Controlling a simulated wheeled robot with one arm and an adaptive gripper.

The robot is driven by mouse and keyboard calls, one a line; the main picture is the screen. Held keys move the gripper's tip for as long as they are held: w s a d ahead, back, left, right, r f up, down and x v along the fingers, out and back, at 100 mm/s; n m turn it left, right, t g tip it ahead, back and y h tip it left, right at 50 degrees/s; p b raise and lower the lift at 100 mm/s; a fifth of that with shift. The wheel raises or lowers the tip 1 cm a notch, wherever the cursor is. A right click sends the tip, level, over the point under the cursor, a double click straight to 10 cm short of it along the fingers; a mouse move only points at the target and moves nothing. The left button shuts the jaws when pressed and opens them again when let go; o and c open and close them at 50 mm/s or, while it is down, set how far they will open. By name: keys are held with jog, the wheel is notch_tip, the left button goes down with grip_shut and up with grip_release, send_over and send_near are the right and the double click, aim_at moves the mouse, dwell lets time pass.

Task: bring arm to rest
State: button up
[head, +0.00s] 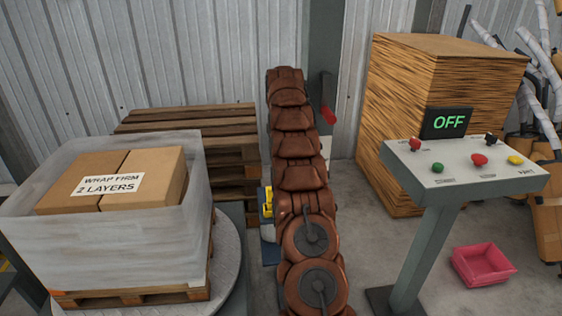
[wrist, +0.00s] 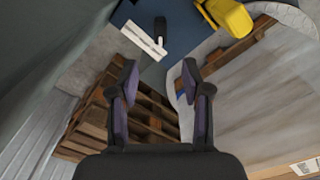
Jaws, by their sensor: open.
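My gripper (wrist: 158,82) shows in the wrist view with its two dark, purplish fingers spread wide apart. Nothing is between the fingers. They hang over the gap between the stacked pallets and the wrapped load. In the head view a brown segmented arm rises upright in the middle; I cannot make out the gripper there.
A wrapped pallet load (head: 110,250) stands on a round turntable at left, with wooden pallets (head: 185,120) behind. A control panel (head: 465,172) with an OFF display (head: 446,123) stands at right. A pink bin (head: 483,265) and large wooden block (head: 440,80) are nearby.

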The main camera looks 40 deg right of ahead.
jog(key=shift+a, duration=0.1)
dwell(0.6)
jog(key=s+a+r+p, duration=0.1)
jog(key=a+r, duration=0.4)
jog(key=a, duration=0.2)
jog(key=s+a+r+p, duration=0.15)
jog(key=a+r, duration=0.25)
jog(key=a, duration=0.4)
jog(key=s+a+r+m+g+p, duration=0.1)
jog(key=s+a+r, duration=0.1)
jog(key=s+a, duration=0.35)
jog(key=s+a+r+p, duration=0.1)
jog(key=s+a+r, duration=0.15)
jog(key=a, duration=0.55)
jog(key=s+a+f+p, duration=0.1)
jog(key=s+a, duration=0.4)
jog(key=s, duration=0.4)
jog(key=s+a+f+p, duration=0.1)
jog(key=s+a+p, duration=0.1)
jog(key=s+a, duration=0.3)
jog(key=s+a+f+p, duration=0.1)
jog(key=s+a, duration=0.4)
jog(key=s, duration=0.9)
jog(key=shift+a+m+g, duration=0.25)
jog(key=shift+m+g, duration=0.15)
jog(key=shift+f, duration=0.1)
